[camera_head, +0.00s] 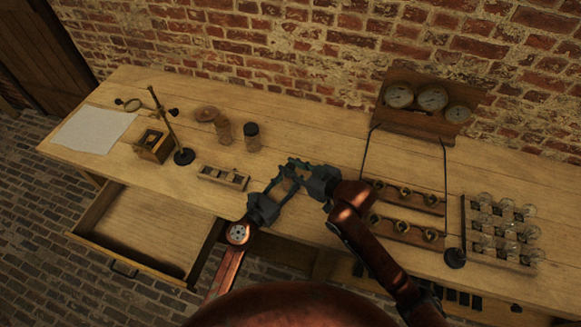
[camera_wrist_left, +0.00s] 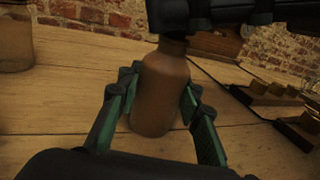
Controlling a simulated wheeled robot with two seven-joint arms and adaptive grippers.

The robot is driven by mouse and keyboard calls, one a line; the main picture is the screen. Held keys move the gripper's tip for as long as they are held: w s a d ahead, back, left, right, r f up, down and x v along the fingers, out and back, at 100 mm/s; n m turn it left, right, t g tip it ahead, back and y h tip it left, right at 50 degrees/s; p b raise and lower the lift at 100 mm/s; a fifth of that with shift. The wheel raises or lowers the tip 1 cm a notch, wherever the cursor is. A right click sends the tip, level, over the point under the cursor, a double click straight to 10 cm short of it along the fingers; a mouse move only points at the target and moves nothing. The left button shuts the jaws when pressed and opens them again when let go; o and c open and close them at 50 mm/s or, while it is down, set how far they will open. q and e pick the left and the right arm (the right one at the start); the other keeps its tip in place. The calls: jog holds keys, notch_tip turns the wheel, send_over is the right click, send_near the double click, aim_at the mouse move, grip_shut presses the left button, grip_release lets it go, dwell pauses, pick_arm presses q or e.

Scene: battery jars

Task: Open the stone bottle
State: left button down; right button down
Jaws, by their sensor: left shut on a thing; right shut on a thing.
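The stone bottle is a brown, round-shouldered bottle with a narrow neck, upright in the left wrist view (camera_wrist_left: 160,92). My left gripper (camera_wrist_left: 160,100) is shut on its body, with one green-padded finger on each side; it also shows in the head view (camera_head: 289,181). My right gripper (camera_head: 298,168) comes in from the right at the bottle's top and is shut there. Its dark fingers also cross the top of the left wrist view (camera_wrist_left: 215,22). They hide the bottle's mouth and any stopper. In the head view the grippers mostly cover the bottle.
A dark-topped jar (camera_head: 252,138), another jar (camera_head: 223,131) and a small wooden rack (camera_head: 222,178) stand to the left. An open drawer (camera_head: 150,235) juts out at the front left. Terminal strips (camera_head: 405,230), a gauge board (camera_head: 428,105) and racked glass jars (camera_head: 500,230) stand right.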

aim_at(291, 166)
jog(key=shift+r, duration=0.85)
jog(key=shift+r, duration=2)
pick_arm(q)
jog(key=c, duration=1.3)
grip_release()
jog(key=v, duration=1.2)
